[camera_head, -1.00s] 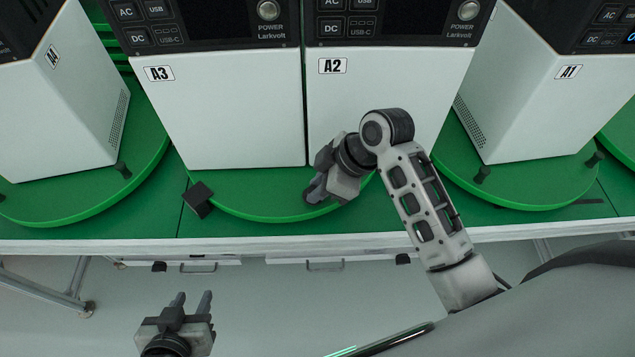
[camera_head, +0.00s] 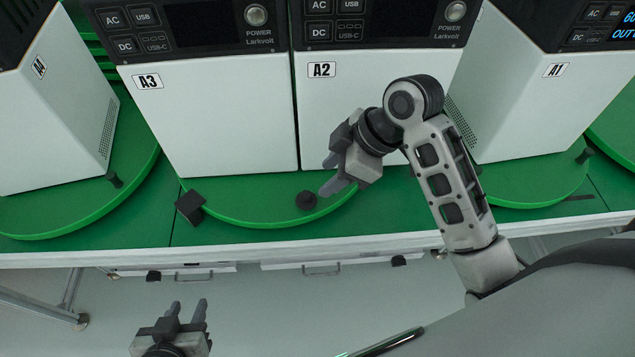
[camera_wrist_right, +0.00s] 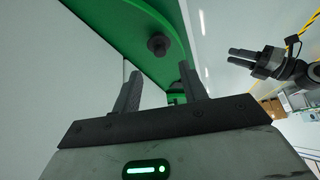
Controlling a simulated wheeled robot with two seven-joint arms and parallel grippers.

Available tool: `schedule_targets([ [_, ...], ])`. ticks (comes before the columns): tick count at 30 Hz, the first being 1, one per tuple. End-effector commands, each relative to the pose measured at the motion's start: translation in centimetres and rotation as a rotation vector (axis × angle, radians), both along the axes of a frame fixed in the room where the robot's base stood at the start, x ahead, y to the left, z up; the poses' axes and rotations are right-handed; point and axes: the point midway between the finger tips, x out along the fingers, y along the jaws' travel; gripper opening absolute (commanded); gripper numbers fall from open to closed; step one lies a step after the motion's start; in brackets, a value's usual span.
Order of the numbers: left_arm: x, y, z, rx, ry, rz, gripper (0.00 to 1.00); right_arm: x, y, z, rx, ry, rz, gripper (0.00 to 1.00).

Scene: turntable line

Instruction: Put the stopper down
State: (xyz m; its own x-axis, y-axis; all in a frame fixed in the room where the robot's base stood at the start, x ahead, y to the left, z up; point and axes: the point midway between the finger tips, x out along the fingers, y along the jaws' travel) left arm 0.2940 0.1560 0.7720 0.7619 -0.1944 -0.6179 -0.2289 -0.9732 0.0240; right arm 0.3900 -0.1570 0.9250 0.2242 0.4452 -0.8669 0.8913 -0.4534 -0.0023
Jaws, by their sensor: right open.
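The stopper is a small dark round knob (camera_head: 306,200) standing on the green turntable (camera_head: 262,218) in front of boxes A3 and A2. It also shows in the right wrist view (camera_wrist_right: 157,44), beyond the fingertips. My right gripper (camera_head: 328,176) is open and empty, just right of and above the stopper, apart from it. Its two fingers (camera_wrist_right: 160,80) are spread in the right wrist view. My left gripper (camera_head: 186,312) hangs low in front of the table, its fingers apart with nothing between them.
A black block (camera_head: 190,207) sits at the turntable's left rim. White boxes A3 (camera_head: 220,120) and A2 (camera_head: 345,110) stand close behind. Neighbouring turntables carry A4 (camera_head: 60,120) and A1 (camera_head: 530,110), with similar dark knobs. The table's white front edge (camera_head: 230,255) runs below.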

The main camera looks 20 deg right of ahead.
Motion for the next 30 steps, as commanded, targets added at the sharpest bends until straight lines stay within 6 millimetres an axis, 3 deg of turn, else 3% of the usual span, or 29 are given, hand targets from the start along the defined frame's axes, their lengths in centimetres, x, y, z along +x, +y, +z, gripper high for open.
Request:
schedule_targets([
  [3,0.0,0.0,0.1,0.000,-0.001,0.000,0.36,-0.5,-1.1,2.0,-0.002,-0.004,0.000,0.43],
  [9,0.0,0.0,0.1,0.000,-0.002,0.001,0.36,-1.0,-2.0,3.9,0.000,-0.001,-0.001,0.43],
  [30,0.3,0.0,0.2,0.001,-0.008,0.001,0.36,-1.1,-2.1,4.1,0.001,0.001,0.000,0.43],
])
